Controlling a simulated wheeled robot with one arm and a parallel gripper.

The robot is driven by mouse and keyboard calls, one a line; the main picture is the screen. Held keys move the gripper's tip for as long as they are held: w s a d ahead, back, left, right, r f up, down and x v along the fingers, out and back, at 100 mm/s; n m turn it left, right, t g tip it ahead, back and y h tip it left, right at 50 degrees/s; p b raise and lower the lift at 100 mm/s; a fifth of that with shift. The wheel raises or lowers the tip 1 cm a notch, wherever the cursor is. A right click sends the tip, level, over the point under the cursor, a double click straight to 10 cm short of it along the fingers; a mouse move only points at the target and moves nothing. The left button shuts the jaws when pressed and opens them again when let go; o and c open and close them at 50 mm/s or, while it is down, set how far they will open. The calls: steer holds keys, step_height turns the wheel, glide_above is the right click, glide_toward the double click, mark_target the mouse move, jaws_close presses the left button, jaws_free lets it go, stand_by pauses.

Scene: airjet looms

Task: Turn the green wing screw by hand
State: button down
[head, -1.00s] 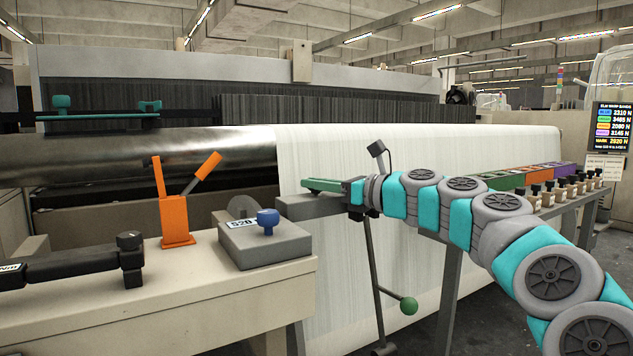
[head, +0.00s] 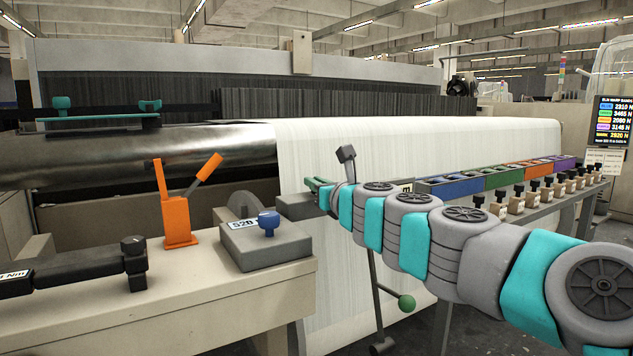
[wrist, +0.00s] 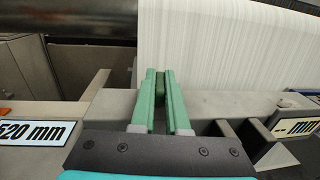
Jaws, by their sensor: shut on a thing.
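My gripper (wrist: 158,100) has two green fingers. In the wrist view they are close together and shut on a darker green piece, the green wing screw (wrist: 159,87), just above the grey rail. Only a small part of the screw shows between the fingers; its wings and their angle are hidden. In the head view my gripper (head: 315,187) is at the end of the grey block, in front of the white warp sheet. The screw cannot be made out there.
A blue knob (head: 268,222) stands on a grey block at left, beside an orange two-armed bracket (head: 178,205). A green ball lever (head: 407,302) hangs below my arm. Coloured trays (head: 450,187) and small black-topped blocks line the right rail.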

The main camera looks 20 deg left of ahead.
steer(key=m+t+h, duration=0.2)
steer(key=h, duration=0.1)
steer(key=shift+a+m+t+b, duration=0.1)
steer(key=shift+m+t+b, duration=0.2)
steer(key=shift+m+b, duration=0.1)
steer(key=shift+r+m+t+h, duration=0.1)
steer(key=shift+m+t+h, duration=0.55)
steer(key=shift+h, duration=0.75)
steer(key=shift+m+h, duration=0.4)
steer(key=shift+m, duration=0.05)
steer(key=c, duration=0.9)
jaws_free()
steer(key=shift+s, duration=0.1)
steer(key=shift+b+v, duration=0.45)
steer(key=shift+v, duration=3.4)
